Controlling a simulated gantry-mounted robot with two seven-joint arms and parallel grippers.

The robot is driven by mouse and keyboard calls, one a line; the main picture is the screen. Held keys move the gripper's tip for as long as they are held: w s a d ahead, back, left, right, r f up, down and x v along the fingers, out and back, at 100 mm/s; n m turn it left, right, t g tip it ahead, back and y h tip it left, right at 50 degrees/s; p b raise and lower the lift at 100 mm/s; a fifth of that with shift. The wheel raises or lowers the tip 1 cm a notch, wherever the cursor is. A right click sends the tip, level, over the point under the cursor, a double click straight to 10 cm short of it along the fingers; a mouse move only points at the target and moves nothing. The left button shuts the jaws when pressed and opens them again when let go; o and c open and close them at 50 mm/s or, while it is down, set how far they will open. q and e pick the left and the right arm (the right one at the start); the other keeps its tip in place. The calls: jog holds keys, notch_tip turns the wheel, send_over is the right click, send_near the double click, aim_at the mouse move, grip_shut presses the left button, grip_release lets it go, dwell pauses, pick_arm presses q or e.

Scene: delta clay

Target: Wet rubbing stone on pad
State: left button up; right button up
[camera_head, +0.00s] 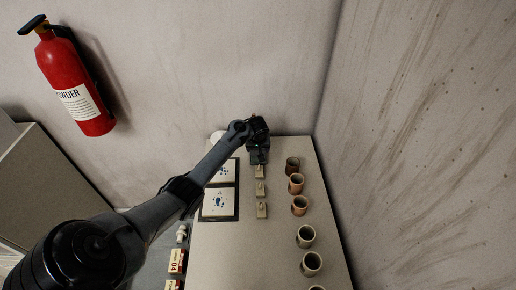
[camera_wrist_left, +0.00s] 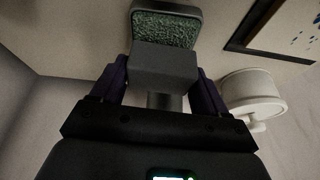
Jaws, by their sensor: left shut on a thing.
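My left gripper (camera_head: 259,160) is over the far end of the table. In the left wrist view its purple-sided fingers (camera_wrist_left: 164,85) are shut on the grey grip of a rubbing stone (camera_wrist_left: 165,28), which has a dark green speckled face in a grey frame. The stone is hard to make out in the head view, behind the gripper. Two dark-framed pads with blue drop marks lie left of the gripper: a far pad (camera_head: 226,171) and a near pad (camera_head: 219,202). A pad corner also shows in the left wrist view (camera_wrist_left: 290,28). My right gripper is not in view.
Small tan knobbed blocks (camera_head: 262,210) stand in a row below the gripper. Several clay cups (camera_head: 300,205) line the table's right side. A white round container (camera_wrist_left: 250,92) is close beside the gripper. Small labelled boxes (camera_head: 177,261) sit at the left edge. The table's near middle is clear.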

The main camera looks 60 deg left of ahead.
pick_arm(q)
jog(key=shift+f, duration=0.5)
dwell(1.0)
dwell(0.9)
jog(key=shift+f, duration=0.15)
dwell(0.5)
jog(key=shift+p, duration=0.4)
notch_tip(320, 180, up, 5)
jog(key=p, duration=0.5)
jog(key=shift+f, duration=0.15)
notch_tip(320, 180, up, 3)
jog(key=p, duration=0.3)
jog(key=shift+f, duration=0.2)
